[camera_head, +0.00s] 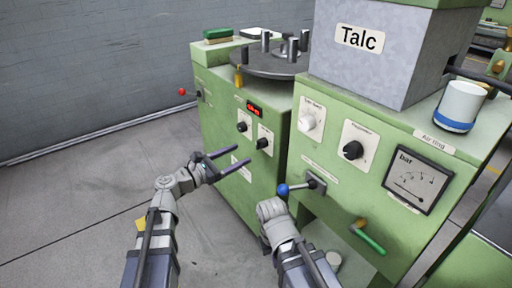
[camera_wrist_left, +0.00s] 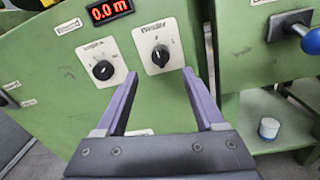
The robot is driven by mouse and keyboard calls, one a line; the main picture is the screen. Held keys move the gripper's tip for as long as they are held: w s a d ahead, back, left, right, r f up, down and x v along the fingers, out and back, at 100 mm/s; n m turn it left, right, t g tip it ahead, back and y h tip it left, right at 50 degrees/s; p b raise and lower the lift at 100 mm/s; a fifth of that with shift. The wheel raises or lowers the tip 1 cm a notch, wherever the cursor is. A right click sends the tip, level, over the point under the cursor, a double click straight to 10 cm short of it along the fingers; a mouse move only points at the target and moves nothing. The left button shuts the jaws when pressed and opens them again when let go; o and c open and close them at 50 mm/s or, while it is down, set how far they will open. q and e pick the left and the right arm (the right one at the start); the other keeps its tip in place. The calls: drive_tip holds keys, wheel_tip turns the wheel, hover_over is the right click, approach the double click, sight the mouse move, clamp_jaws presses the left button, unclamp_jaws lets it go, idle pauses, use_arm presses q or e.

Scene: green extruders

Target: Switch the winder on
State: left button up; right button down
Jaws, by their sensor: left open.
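The winder knob (camera_head: 262,143) is a black rotary knob on a white plate on the front of the left green machine. In the left wrist view the winder knob (camera_wrist_left: 160,56) sits just beyond the fingertips, its white pointer line roughly upright; the plate's lettering is small. My left gripper (camera_head: 241,155) is open and empty, its two purple fingers pointing at the panel just below left of the knob. In the wrist view my left gripper (camera_wrist_left: 159,76) has a finger on either side below the knob, apart from it. My right arm ends at the centre bottom; its fingers are hidden.
A second black knob (camera_wrist_left: 102,70) is left of the winder knob, under a red display (camera_wrist_left: 109,10). A blue-balled lever (camera_head: 284,189) is to the right, a red-balled lever (camera_head: 183,91) to the left. The grey floor at left is clear.

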sight(261, 144)
use_arm(q)
drive_tip(key=x, duration=0.7)
drive_tip(key=shift+w+d, duration=0.2)
drive_tip(key=shift+d, duration=0.15)
drive_tip(key=shift+c, duration=0.3)
clamp_jaws()
